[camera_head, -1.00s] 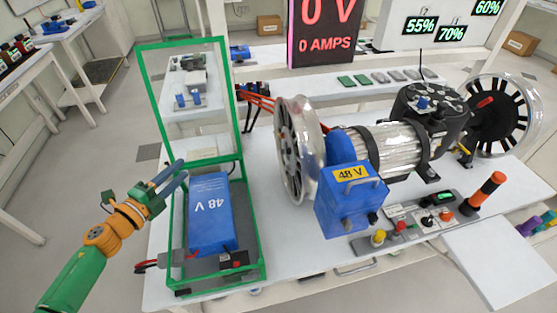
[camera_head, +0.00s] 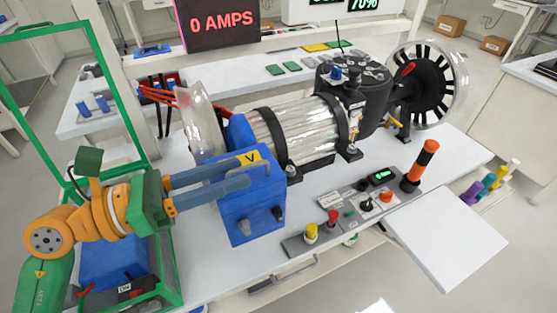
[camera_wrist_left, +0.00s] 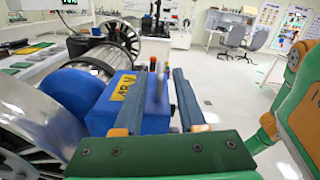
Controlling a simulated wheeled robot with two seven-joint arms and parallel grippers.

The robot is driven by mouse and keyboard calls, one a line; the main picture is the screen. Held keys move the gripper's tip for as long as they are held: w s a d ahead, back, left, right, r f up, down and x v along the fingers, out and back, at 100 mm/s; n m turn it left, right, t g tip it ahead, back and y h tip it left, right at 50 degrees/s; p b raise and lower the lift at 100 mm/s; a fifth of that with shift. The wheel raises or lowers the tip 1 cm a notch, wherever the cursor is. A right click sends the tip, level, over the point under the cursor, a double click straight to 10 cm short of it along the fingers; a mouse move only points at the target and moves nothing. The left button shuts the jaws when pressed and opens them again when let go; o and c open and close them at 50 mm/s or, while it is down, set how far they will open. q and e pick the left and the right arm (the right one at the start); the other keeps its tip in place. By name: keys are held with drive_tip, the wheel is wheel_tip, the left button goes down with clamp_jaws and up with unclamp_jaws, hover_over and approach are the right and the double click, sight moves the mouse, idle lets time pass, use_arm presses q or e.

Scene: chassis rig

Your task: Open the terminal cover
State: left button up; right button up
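The terminal cover appears to be the blue box (camera_head: 250,212) with a yellow label, mounted on the front of the motor (camera_head: 300,135). It is closed as far as I can see. My left gripper (camera_head: 246,172) is open, its two blue-grey fingers apart and reaching right in front of the box's upper part, partly hiding the label. In the left wrist view, the blue box (camera_wrist_left: 148,115) shows between and left of the fingers (camera_wrist_left: 160,72), with its label facing up-left. I cannot tell whether the fingers touch it. My right gripper is not in view.
A control panel (camera_head: 330,215) with knobs and an orange-black post (camera_head: 420,165) stands right of the box. A green frame (camera_head: 165,240) surrounds a blue battery (camera_head: 115,262) at the left, under my arm. A white board (camera_head: 445,240) at the front right is bare.

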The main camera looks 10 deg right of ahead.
sight(260, 164)
use_arm(q)
drive_tip(key=p+x, duration=0.1)
drive_tip(key=x, duration=0.1)
drive_tip(key=p+x, duration=0.1)
drive_tip(key=x, duration=0.2)
drive_tip(key=shift+r, duration=0.25)
drive_tip(key=shift+w+d+f, duration=0.1)
drive_tip(key=shift+d, duration=0.05)
clamp_jaws()
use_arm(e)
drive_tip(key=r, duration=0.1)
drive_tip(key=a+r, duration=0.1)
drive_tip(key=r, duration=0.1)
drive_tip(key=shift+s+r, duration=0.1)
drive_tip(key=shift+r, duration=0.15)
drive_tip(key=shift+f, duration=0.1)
